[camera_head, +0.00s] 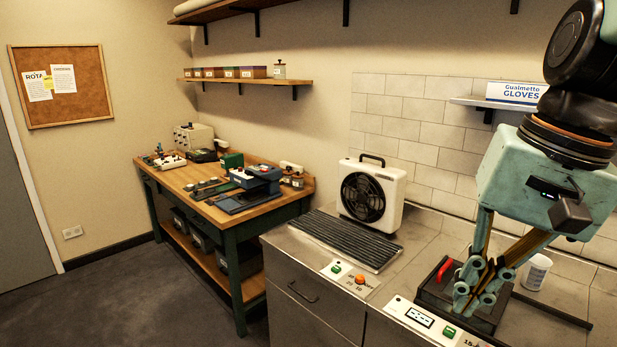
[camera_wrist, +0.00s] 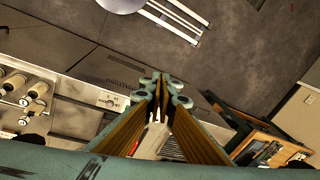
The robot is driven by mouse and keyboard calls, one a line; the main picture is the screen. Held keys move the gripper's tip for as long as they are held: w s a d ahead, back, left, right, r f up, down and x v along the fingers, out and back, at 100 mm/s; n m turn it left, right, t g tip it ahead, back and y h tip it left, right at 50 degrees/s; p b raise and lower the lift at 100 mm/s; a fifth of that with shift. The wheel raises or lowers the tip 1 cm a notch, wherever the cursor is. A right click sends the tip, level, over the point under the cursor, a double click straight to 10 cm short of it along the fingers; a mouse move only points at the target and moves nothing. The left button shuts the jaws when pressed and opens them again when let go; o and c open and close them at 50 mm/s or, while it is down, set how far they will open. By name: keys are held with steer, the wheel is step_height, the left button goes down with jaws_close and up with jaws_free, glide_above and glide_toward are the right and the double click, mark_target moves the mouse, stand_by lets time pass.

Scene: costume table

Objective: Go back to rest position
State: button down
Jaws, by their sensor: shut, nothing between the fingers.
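My gripper (camera_head: 474,300) is at the right in the head view, hanging down from the teal wrist housing. Its fingers are closed together with nothing between them. The fingertips appear in front of a dark box-like device (camera_head: 433,288) with a red handle (camera_head: 446,268) on the steel counter; I cannot tell if they touch it. In the wrist view the closed fingertips (camera_wrist: 161,90) are in the middle, with counter and floor beyond them.
A white fan unit (camera_head: 371,200) stands behind a black ribbed plate (camera_head: 335,238) on the counter. A white cup (camera_head: 536,272) stands right of my gripper. A glove box (camera_head: 512,93) sits on a wall shelf. A wooden workbench (camera_head: 181,179) holds tools at left. Floor at left is clear.

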steer(key=s+a+f+n+t+h+b, duration=0.1)
steer(key=s+n, duration=0.4)
steer(key=s, duration=0.6)
steer(key=shift+s+a+f+t+h, duration=0.2)
steer(key=shift+s+a+t+h, duration=0.1)
steer(key=shift+a+t, duration=0.2)
stand_by(1.1)
